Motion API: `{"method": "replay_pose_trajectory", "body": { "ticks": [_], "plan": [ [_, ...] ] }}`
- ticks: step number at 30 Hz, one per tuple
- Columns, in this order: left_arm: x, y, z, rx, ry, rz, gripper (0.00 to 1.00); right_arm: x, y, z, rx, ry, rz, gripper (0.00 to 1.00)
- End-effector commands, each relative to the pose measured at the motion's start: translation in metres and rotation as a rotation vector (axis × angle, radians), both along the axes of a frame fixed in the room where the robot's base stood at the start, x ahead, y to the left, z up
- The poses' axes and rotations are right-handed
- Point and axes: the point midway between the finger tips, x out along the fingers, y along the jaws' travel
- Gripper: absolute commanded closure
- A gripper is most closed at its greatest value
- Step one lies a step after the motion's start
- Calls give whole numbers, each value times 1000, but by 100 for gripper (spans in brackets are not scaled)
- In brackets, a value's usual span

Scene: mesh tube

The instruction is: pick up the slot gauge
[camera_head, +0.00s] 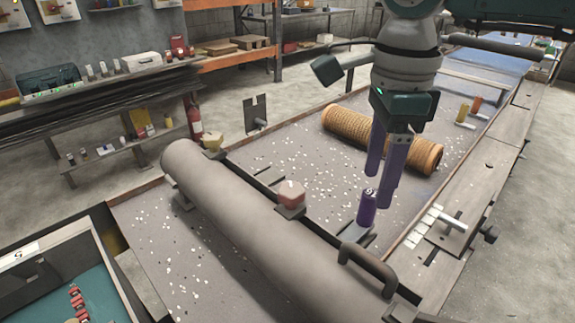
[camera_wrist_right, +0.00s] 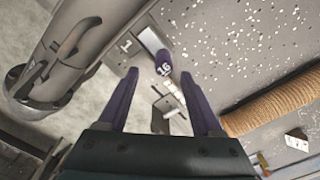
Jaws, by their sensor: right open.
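No part carries a name, so I cannot tell for certain which is the slot gauge. A short purple cylinder (camera_head: 367,207) stands upright by the right end of the big grey tube. It also shows in the right wrist view (camera_wrist_right: 164,64), with "16" on its top. My right gripper (camera_head: 380,191) points down above and close to it, its two purple fingers open. In the right wrist view the cylinder's top appears between the fingertips (camera_wrist_right: 158,75), with no contact visible. A dark notched plate (camera_head: 255,108) stands upright at the bench's far left edge. My left gripper is not in view.
A rope-wound roll (camera_head: 350,128) lies behind my gripper. White-toothed hardware (camera_head: 437,222) sits on the right rail.

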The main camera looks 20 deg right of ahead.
Motion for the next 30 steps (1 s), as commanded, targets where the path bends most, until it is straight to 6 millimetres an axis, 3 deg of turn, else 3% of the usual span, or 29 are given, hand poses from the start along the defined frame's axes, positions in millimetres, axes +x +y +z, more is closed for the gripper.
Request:
{"method": "replay_pose_trajectory", "body": {
  "ticks": [1,5,13,21,30],
  "plan": [
    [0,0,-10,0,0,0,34,0,0,-11,1,0,0,34],
    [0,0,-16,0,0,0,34,1,0,-19,3,-1,0,34],
    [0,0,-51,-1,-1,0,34,4,-2,-60,4,0,-1,34],
    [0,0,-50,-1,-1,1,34,5,-2,-61,5,-2,0,34],
    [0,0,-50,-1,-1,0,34,5,-2,-61,5,-2,0,66]
  ]
}}
